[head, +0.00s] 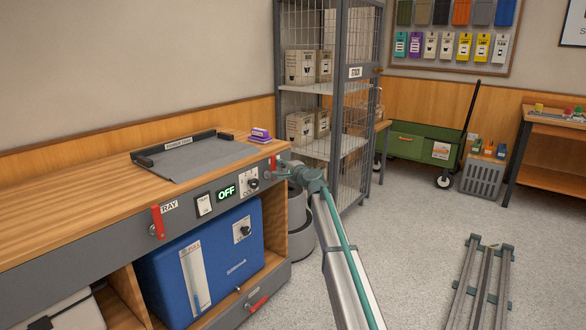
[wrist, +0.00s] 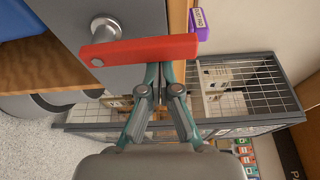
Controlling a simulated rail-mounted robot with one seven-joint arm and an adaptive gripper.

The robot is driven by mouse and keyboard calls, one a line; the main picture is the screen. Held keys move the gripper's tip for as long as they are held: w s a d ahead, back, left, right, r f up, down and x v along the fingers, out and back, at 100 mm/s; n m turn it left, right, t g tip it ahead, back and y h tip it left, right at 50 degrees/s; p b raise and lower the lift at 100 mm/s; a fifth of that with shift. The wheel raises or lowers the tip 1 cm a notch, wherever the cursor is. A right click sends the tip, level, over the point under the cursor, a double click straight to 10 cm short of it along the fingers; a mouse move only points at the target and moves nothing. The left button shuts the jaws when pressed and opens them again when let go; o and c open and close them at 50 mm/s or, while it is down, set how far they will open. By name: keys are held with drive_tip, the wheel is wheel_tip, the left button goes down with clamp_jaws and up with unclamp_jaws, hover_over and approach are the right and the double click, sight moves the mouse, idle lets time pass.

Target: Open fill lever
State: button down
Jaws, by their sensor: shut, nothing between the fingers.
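A red lever (head: 273,163) is at the right end of the grey counter front; its label cannot be read. In the wrist view the same red lever (wrist: 138,49) is a long flat bar on a round grey pivot, lying across the picture just beyond my fingertips. My gripper (head: 284,169) is close beside this lever. In the wrist view my gripper (wrist: 165,68) is shut and empty, its fingertips at the free-end half of the bar; whether they touch it is unclear. Another red lever (head: 157,222) hangs down beside the TRAY label. A third red lever (head: 258,303) sits tilted below the blue tank.
The blue tank (head: 205,260) stands under the counter. An OFF display (head: 226,191) and switches are on the counter front. A purple box (head: 260,135) and a grey tray (head: 195,157) lie on top. A wire cage shelf (head: 342,110) stands behind my gripper. Floor at right is partly clear.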

drive_tip(key=shift+a, duration=0.1)
idle(0.6)
drive_tip(key=s+d+p, duration=0.1)
drive_tip(key=s+d, duration=0.4)
drive_tip(key=d, duration=0.3)
drive_tip(key=shift+s+p, duration=0.15)
drive_tip(key=shift+p, duration=0.15)
